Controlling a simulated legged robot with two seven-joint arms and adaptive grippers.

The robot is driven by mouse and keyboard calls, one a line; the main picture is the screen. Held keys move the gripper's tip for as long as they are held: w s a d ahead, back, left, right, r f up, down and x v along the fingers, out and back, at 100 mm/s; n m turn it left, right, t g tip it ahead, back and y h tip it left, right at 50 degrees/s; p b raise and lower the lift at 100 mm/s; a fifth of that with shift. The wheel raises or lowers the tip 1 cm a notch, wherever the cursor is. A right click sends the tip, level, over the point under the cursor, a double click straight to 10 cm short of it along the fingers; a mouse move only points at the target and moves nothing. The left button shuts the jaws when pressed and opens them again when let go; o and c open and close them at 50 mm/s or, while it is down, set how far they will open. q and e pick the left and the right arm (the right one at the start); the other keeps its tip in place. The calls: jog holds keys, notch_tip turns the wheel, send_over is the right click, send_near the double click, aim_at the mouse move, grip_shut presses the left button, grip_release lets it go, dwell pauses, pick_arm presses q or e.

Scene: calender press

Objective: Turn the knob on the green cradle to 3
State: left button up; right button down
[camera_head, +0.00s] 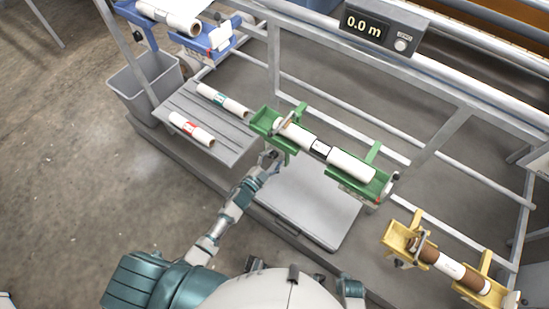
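The green cradle (356,188) is fixed along the frame in the middle, with a green bracket at each end. My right gripper is not in view; only a bit of arm shows at the bottom.
A blue cradle (215,48) stands at upper left and a yellow cradle (398,238) at lower right. Loose rolls lie on a grey slatted shelf (185,100). A grey bin (130,92) stands beside it. A display (368,25) reads 0.0 m. A flat grey panel (312,205) lies below the green cradle.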

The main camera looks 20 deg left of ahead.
pick_arm(q)
jog(key=v, duration=1.2)
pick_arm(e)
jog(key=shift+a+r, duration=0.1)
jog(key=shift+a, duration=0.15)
pick_arm(q)
jog(key=shift+a+f, duration=0.1)
jog(key=shift+a, duration=0.1)
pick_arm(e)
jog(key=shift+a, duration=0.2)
